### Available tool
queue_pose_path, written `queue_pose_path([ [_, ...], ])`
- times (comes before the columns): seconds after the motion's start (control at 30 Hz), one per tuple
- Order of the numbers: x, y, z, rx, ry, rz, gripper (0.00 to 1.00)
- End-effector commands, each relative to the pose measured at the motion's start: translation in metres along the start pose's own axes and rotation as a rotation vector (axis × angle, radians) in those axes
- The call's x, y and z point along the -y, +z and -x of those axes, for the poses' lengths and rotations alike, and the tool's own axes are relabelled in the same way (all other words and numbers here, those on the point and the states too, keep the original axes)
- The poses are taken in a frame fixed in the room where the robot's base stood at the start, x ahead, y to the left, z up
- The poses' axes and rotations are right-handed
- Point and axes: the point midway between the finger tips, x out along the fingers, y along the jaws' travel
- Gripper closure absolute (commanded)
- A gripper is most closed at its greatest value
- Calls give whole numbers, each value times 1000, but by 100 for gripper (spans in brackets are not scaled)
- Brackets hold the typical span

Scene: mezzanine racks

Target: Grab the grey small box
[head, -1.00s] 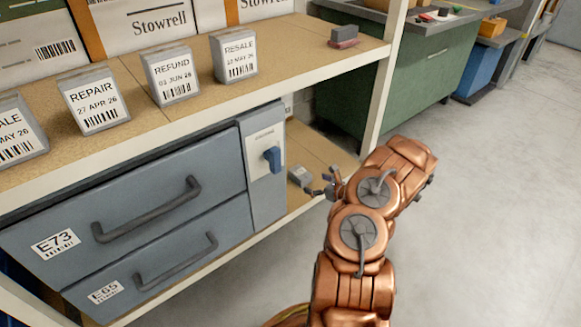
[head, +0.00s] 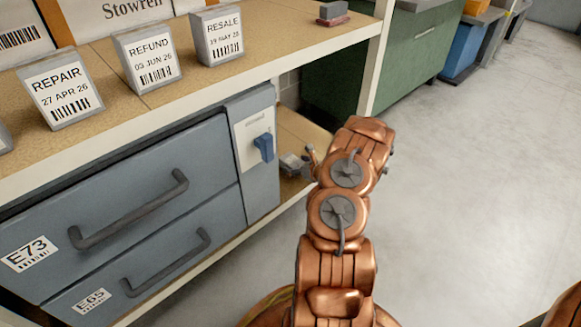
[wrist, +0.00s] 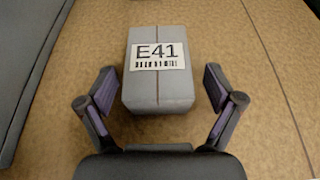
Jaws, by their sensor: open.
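The grey small box (wrist: 160,95) carries a white label reading E41 and sits on a brown board shelf. In the wrist view my gripper (wrist: 160,93) is open, with one finger on each side of the box's near part and a gap on both sides. In the head view the box (head: 291,162) shows small on the lower shelf, right of the drawer cabinet, partly hidden by my gripper (head: 312,165) and arm.
The blue-grey drawer cabinet (head: 130,215) with handles and a blue switch (head: 264,147) stands left of the box. The upper shelf (head: 190,95) holds labelled grey blocks. A white rack post (head: 378,60) rises behind my arm. The floor (head: 470,190) at right is clear.

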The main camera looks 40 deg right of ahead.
Motion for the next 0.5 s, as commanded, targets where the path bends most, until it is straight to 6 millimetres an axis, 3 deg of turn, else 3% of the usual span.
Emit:
queue_pose_path([
  [0.17,-1,0,-14,1,2,3,8],
  [0.47,-2,1,-17,1,3,1,8],
  [0.5,-2,1,-17,1,3,2,12],
])
